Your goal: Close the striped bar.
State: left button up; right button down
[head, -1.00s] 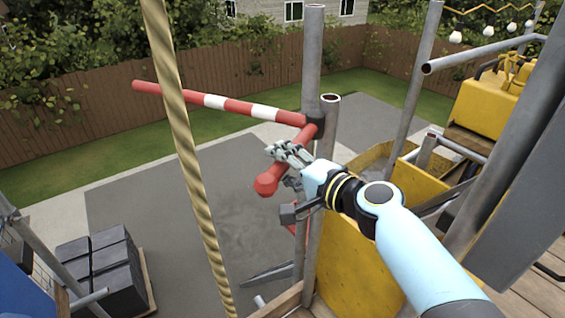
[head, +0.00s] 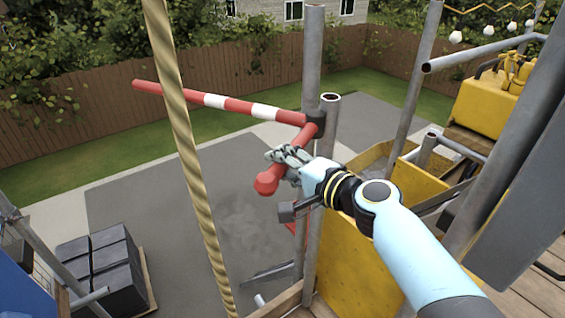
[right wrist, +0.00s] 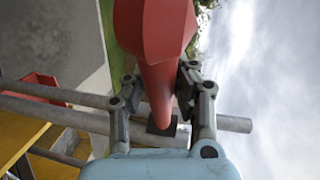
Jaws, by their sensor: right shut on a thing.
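The striped bar (head: 233,105) is red and white. It reaches out to the left from a dark bracket on a grey upright pole and is tilted, its far end higher. A short red arm with a knobbed end (head: 266,184) comes from the same bracket toward me. My right gripper (head: 281,163) is shut on this red arm between the knob and the bracket. In the right wrist view the red arm (right wrist: 155,50) runs between both fingers, large and close. My left gripper is not in view.
A twisted rope (head: 190,150) hangs in front of the bar. Grey scaffold poles (head: 312,60) stand beside the bracket. A yellow chute (head: 350,260) is below my right arm. Black stacked blocks (head: 100,270) sit at lower left. Open paving lies beyond.

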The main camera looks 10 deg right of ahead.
jog(key=s+d+n+g+y+b, duration=0.1)
jog(key=d+n+y+b, duration=0.1)
jog(key=b, duration=0.1)
jog(key=s+d+n+g+y+b, duration=0.1)
jog(key=d+b, duration=0.1)
jog(key=shift+s+f+g+y, duration=0.1)
jog(key=shift+s+g+y, duration=0.2)
jog(key=shift+s, duration=0.05)
jog(key=c, duration=1)
grip_release()
jog(key=shift+d, duration=0.1)
